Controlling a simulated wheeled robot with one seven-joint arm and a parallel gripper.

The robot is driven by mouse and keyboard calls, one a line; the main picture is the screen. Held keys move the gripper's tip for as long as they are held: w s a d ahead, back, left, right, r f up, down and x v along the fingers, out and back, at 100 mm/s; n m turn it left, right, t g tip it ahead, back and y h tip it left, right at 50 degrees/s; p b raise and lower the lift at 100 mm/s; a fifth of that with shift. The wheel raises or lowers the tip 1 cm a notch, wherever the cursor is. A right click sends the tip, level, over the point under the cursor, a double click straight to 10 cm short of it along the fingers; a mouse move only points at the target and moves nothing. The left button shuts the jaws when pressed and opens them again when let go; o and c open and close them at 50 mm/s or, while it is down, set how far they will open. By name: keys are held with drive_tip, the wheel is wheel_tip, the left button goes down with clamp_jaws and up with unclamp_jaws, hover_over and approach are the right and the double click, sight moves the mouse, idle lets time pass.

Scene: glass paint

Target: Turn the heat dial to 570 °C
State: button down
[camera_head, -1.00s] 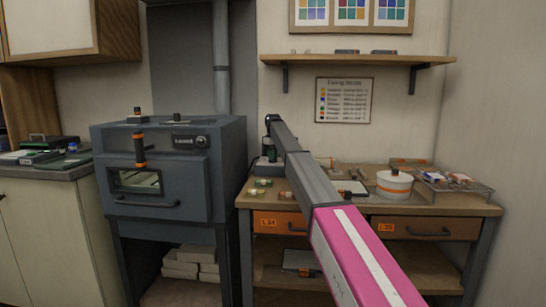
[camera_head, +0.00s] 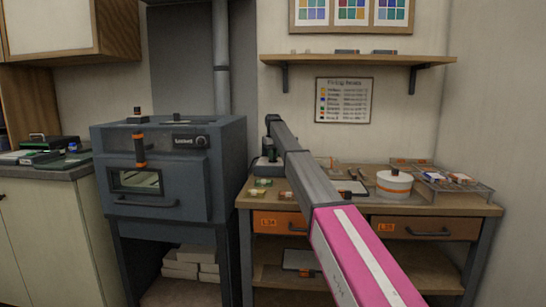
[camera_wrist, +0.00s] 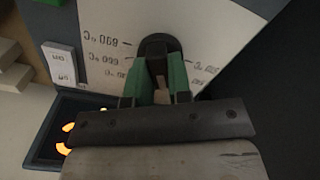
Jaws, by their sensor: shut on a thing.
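The heat dial's dark knob (camera_wrist: 157,46) shows in the wrist view, on a white plate (camera_wrist: 215,30) with a printed temperature scale. The figures appear upside down and blurred; those on the left look like 690 and 660 °C, and those on the right are too cut off to read. My gripper (camera_wrist: 160,88) has green fingers, which are closed on the two sides of the knob. Its pointer and the value it marks cannot be made out. In the head view my arm reaches to the back left of the workbench, and the dial is not discernible there.
In the wrist view a white switch (camera_wrist: 60,64) and a dark recess with orange glowing marks lie left of the dial. In the head view a grey kiln (camera_head: 170,175) stands left of the workbench (camera_head: 400,207). A white pot (camera_head: 394,186) and a wire rack are on the bench's right.

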drive_tip(key=c, duration=1)
unclamp_jaws()
drive_tip(key=shift+c, duration=0.2)
drive_tip(key=shift+r, duration=0.15)
wheel_tip(320, 180, up, 11)
drive_tip(key=shift+f, duration=0.2)
